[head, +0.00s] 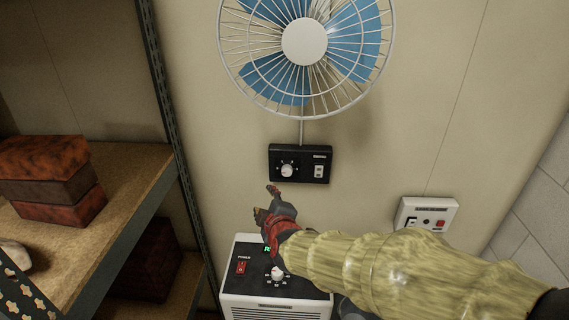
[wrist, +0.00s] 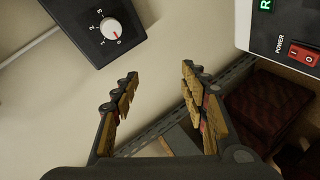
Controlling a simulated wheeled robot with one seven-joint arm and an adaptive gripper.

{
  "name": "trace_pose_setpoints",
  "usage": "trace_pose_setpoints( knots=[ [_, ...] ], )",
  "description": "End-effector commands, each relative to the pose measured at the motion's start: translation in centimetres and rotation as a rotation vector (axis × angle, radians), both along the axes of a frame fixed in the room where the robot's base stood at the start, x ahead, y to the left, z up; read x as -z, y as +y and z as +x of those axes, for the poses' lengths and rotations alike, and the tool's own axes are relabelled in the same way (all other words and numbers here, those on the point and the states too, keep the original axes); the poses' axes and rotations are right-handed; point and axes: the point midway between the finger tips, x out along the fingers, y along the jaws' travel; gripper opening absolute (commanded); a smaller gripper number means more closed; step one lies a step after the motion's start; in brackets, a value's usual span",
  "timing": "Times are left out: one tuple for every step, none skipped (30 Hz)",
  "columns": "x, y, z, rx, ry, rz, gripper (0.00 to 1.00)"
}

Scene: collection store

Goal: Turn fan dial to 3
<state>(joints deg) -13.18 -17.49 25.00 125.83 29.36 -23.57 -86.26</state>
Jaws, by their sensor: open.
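The fan dial is a round white knob (head: 287,170) on a black control box (head: 318,178) fixed to the wall below the fan (head: 304,42). In the wrist view the knob (wrist: 110,29) shows at the upper left, with numbers around it. Its red mark appears to point at 0. My gripper (head: 265,200) is just below and left of the box in the head view. Its fingers (wrist: 160,76) are spread apart with nothing between them, and apart from the knob.
A white unit with a black top (head: 240,287), a red power switch and its own white knob stands below my gripper. A metal-framed shelf (head: 135,175) with reddish boxes (head: 60,185) is at the left. Another wall box (head: 410,213) with a red button is at the right.

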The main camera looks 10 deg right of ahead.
Motion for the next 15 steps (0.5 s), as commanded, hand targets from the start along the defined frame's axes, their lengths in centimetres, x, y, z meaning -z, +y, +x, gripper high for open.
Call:
trace_pose_setpoints(
  knots=[
    [-0.1,-0.1,1.3,0.002,-0.032,-0.109,0.44],
    [-0.2,-0.3,2.0,0.008,-0.058,-0.184,0.44],
    [-0.2,-0.7,2.8,0.02,-0.088,-0.286,0.44],
    [-0.1,-1.1,3.2,0.032,-0.105,-0.364,0.44],
    [0.0,-1.4,3.6,0.044,-0.119,-0.441,0.44],
    [0.0,-1.9,3.9,0.062,-0.133,-0.54,0.44],
    [0.0,-2.3,4.0,0.076,-0.141,-0.612,0.44],
    [0.1,-2.6,4.1,0.089,-0.145,-0.682,0.44],
    [0.1,-3.0,4.0,0.107,-0.148,-0.766,0.44],
    [0.1,-3.3,4.0,0.12,-0.148,-0.823,0.44],
    [0.1,-3.5,3.9,0.131,-0.149,-0.875,0.44],
    [0.2,-3.8,3.7,0.144,-0.146,-0.935,0.44],
    [0.1,-4.0,3.6,0.153,-0.145,-0.973,0.44],
    [0.1,-4.1,3.5,0.161,-0.144,-1.005,0.44],
    [0.1,-4.3,3.4,0.169,-0.14,-1.039,0.44]
  ],
)
